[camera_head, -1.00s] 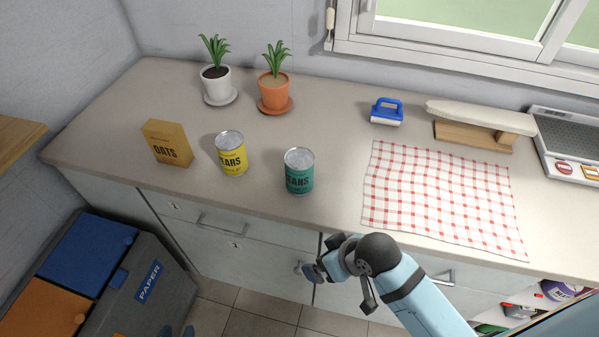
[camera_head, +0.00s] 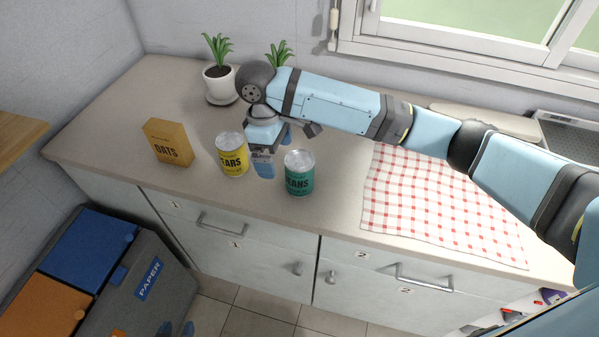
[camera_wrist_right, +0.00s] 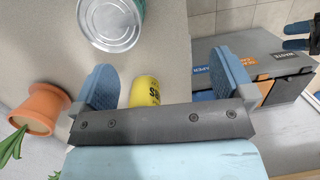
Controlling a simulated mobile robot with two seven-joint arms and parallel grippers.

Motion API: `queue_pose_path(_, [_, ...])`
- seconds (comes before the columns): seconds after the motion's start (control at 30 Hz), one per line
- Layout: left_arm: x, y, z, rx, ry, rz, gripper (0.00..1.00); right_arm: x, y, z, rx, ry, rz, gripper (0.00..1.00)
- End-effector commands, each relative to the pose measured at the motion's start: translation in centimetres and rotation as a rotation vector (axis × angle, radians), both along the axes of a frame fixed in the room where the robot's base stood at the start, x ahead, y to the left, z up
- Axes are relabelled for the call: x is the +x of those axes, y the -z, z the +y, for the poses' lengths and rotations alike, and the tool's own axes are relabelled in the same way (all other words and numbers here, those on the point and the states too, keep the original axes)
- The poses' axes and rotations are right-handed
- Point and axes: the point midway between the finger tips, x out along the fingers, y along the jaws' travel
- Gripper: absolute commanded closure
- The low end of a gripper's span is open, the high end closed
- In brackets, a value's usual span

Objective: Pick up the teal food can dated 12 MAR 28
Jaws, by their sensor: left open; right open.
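The teal can (camera_head: 299,174) stands upright on the counter, its label partly readable as "EANS"; I cannot read a date on it. In the right wrist view the teal can (camera_wrist_right: 112,18) is at the top, its metal end towards the camera, outside the fingers. My right gripper (camera_head: 275,150) is open and empty, low over the counter behind and left of the teal can, close to the yellow can (camera_head: 232,155). In the wrist view the yellow can (camera_wrist_right: 144,91) shows between the fingers (camera_wrist_right: 165,80), partly hidden. My left gripper (camera_head: 176,328) is open at the bottom edge, away from the counter.
An oats box (camera_head: 168,143) stands left of the yellow can. A white-potted plant (camera_head: 220,84) is behind; the orange-potted plant (camera_wrist_right: 42,106) is mostly hidden by my right arm in the head view. A checked cloth (camera_head: 440,205) lies to the right. The counter before the cans is clear.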

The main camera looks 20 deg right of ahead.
Motion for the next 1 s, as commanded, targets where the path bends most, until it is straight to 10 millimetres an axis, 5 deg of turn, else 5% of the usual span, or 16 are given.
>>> queue_pose_path(0.13, [0.0, -0.1, 0.0, -0.001, 0.001, 0.000, 0.57, 2.3, -3.2, -2.4, -0.101, 0.021, 0.020, 0.00])
queue_pose_path(0.3, [0.0, 0.0, -0.1, -0.001, 0.000, 0.000, 0.57, 3.0, -4.2, -3.5, -0.144, 0.034, 0.036, 0.00])
queue_pose_path(0.7, [0.0, 0.2, -0.1, -0.002, 0.000, 0.002, 0.57, 1.8, 2.2, -5.2, -0.147, 0.035, 0.038, 0.00])
queue_pose_path(1.0, [0.0, -0.1, -0.1, -0.002, 0.000, 0.001, 0.57, 1.7, 4.6, -5.7, -0.146, 0.036, 0.036, 0.00])
